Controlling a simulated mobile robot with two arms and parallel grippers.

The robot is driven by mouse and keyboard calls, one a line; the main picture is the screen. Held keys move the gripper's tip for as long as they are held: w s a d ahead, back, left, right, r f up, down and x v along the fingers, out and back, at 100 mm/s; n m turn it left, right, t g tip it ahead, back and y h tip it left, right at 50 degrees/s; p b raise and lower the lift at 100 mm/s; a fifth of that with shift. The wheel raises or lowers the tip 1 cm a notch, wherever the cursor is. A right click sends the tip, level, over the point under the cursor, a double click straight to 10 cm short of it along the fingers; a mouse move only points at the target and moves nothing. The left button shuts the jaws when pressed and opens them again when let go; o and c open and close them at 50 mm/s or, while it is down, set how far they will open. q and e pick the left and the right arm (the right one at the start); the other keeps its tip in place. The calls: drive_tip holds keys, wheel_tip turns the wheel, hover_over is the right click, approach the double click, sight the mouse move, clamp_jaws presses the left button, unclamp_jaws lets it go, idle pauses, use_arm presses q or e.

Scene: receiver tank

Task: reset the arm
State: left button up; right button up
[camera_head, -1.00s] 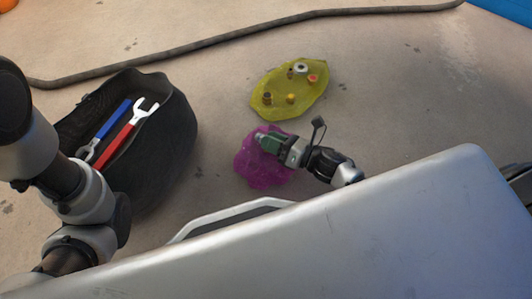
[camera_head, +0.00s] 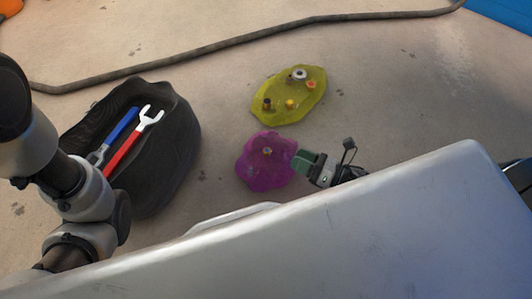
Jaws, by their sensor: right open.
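My right gripper (camera_head: 305,163) is open, with its green fingers at the right edge of a magenta mat (camera_head: 262,176). Nothing shows between its fingers. Most of my right arm is hidden behind my own large pale body panel. A small round grey piece (camera_head: 267,151) sits on the magenta mat, to the left of the gripper. My left arm comes in at the left edge, and its gripper is out of the picture.
A yellow mat (camera_head: 288,112) holds several small parts. A black bag (camera_head: 170,165) at the left holds a blue-handled wrench (camera_head: 120,128) and a red-handled wrench (camera_head: 127,145). A dark hose (camera_head: 210,48) crosses the back. The floor right of the mats is clear.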

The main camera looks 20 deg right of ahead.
drive_tip(key=shift+v, duration=0.85)
